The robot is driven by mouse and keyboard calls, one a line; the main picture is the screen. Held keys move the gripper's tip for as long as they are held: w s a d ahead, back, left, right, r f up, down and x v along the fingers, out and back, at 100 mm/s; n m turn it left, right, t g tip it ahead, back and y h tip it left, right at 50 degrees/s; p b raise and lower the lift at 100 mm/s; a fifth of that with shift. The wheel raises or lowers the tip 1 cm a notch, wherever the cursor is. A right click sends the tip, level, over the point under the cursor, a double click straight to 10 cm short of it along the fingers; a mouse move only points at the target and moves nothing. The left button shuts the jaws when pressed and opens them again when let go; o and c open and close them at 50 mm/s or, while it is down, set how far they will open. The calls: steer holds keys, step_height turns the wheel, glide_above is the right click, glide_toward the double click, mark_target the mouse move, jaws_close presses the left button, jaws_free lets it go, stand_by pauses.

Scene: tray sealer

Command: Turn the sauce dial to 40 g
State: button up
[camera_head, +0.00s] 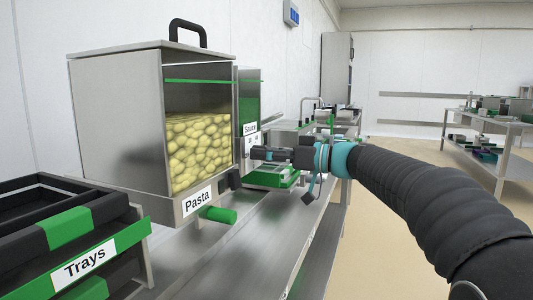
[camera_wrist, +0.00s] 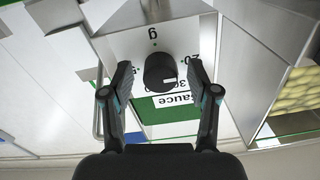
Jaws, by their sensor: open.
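The sauce dial (camera_wrist: 158,72) is a round black knob with a small white mark at its lower right in the wrist view. It sits on a pale metal face with printed numbers, only partly readable. A "Sauce" label (camera_wrist: 174,99) lies just below it in that view and also shows in the head view (camera_head: 250,128). My gripper (camera_wrist: 160,76) is open, with one finger on each side of the dial and apparent gaps between. In the head view, my gripper (camera_head: 256,153) points left at the sauce dispenser (camera_head: 249,98), and the dial is hidden.
The pasta dispenser (camera_head: 115,120), full of yellow pasta, stands close left of my gripper. Black tray racks (camera_head: 105,225) with a "Trays" label are at front left. A steel bench (camera_head: 265,235) runs below. Open floor (camera_head: 400,160) lies to the right.

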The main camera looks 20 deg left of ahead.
steer(key=c, duration=1.1)
steer(key=shift+d, duration=0.15)
jaws_close()
